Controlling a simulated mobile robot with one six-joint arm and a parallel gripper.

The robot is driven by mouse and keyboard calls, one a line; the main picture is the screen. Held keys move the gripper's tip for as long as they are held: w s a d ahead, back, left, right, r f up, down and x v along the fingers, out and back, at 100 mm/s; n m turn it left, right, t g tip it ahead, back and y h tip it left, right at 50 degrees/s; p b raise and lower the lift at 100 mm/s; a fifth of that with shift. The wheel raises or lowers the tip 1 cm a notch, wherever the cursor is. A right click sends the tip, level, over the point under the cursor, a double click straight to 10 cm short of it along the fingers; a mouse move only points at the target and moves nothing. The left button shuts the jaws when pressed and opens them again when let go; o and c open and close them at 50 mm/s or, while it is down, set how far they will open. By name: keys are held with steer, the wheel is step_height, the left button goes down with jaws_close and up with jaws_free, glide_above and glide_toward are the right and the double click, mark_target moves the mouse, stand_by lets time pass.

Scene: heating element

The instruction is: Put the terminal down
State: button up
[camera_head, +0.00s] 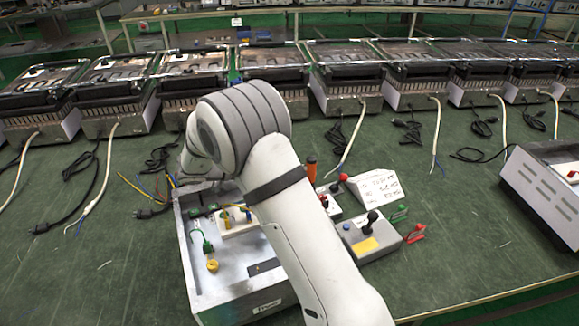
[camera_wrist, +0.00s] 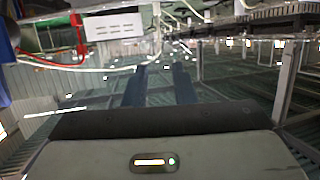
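In the wrist view my gripper (camera_wrist: 160,85) shows as two dark fingers pointing away from the camera with a narrow gap between them. The picture is blurred, and I cannot make out whether a small terminal sits between the fingertips. In the head view my own arm hides the gripper. A grey metal housing (camera_head: 205,270) lies open on the green table beneath my arm. Inside it are a white terminal block (camera_head: 236,222) with green and yellow pieces, a green wire (camera_head: 203,240) and a yellow round part (camera_head: 212,265). I cannot tell which piece is the terminal.
Loose coloured wires (camera_head: 140,187) stick out left of the housing. A grey control box (camera_head: 370,236) with a black lever, a green clip (camera_head: 399,213) and a red clip (camera_head: 416,234) are at its right. Several grills stand behind. The table's left front is clear.

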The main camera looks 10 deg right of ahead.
steer(key=w+r+n+t+y, duration=0.4)
steer(key=w+r+t+y, duration=0.2)
steer(key=w+r+t, duration=0.3)
steer(key=s+r+n+t+y, duration=0.1)
steer(key=s+r+n+y, duration=0.35)
steer(key=r+y, duration=0.2)
steer(key=s+d+f+n+g, duration=0.2)
steer(key=s+d+g, duration=0.1)
steer(key=s, duration=0.8)
steer(key=s+d+f+n+g+y, duration=0.1)
steer(key=s+d+f+n+g, duration=0.1)
steer(key=s, duration=0.9)
steer(key=s+d+f+n+g, duration=0.3)
steer(key=s+g, duration=0.3)
steer(key=s, duration=0.5)
steer(key=shift+d+f+y, duration=0.35)
steer(key=shift+d+f, duration=0.3)
steer(key=shift+d, duration=0.05)
step_height(320, 180, up, 5)
steer(key=p, duration=0.4)
steer(key=shift+f, duration=0.1)
